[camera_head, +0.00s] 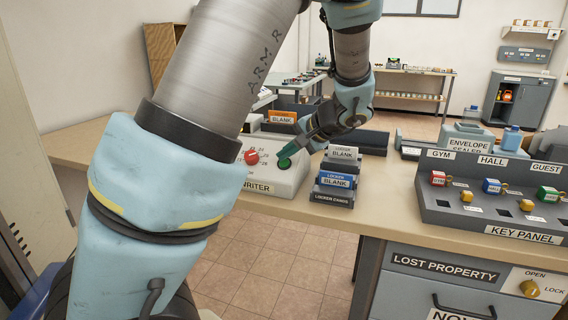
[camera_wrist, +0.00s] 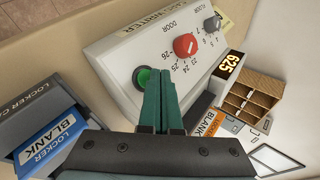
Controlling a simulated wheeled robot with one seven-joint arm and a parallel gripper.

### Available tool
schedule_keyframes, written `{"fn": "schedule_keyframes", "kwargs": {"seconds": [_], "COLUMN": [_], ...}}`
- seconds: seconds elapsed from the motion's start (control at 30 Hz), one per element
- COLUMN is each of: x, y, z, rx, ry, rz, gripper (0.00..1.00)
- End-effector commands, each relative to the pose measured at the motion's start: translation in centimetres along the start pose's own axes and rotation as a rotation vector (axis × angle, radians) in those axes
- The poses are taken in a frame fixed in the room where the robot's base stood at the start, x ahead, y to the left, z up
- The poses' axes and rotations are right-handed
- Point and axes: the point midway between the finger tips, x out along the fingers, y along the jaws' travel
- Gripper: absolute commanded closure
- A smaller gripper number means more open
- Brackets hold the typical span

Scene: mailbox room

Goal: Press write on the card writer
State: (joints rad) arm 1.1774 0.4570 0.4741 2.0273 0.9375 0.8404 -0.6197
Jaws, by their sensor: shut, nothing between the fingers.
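The card writer (camera_head: 268,170) is a pale box on the wooden desk, partly hidden by my arm in the head view. In the wrist view its panel (camera_wrist: 150,52) carries a red DOOR knob (camera_wrist: 186,45), a grey FLOOR knob (camera_wrist: 213,23) and a round green button (camera_wrist: 143,77). A display reading 625 (camera_wrist: 229,66) stands beside the panel. My gripper (camera_wrist: 160,76) has its green fingers shut, with the tips at the right edge of the green button. In the head view the tips (camera_head: 286,153) are close above the button; I cannot tell whether they touch it.
A locker-card holder (camera_head: 333,198) with blue and white BLANK cards stands right of the writer. The key panel (camera_head: 490,234) with coloured key tags is further right. An orange BLANK card (camera_head: 282,117) stands behind. Bare desk (camera_head: 375,215) lies between holder and key panel.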

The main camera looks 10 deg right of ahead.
Motion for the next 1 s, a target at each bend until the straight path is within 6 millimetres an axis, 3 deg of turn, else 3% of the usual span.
{"fn": "schedule_keyframes", "kwargs": {"seconds": [1.0], "x": [0.62], "y": [0.46], "z": [-0.45], "rx": [0.0], "ry": [0.0], "rz": [0.0], "gripper": [1.0]}}
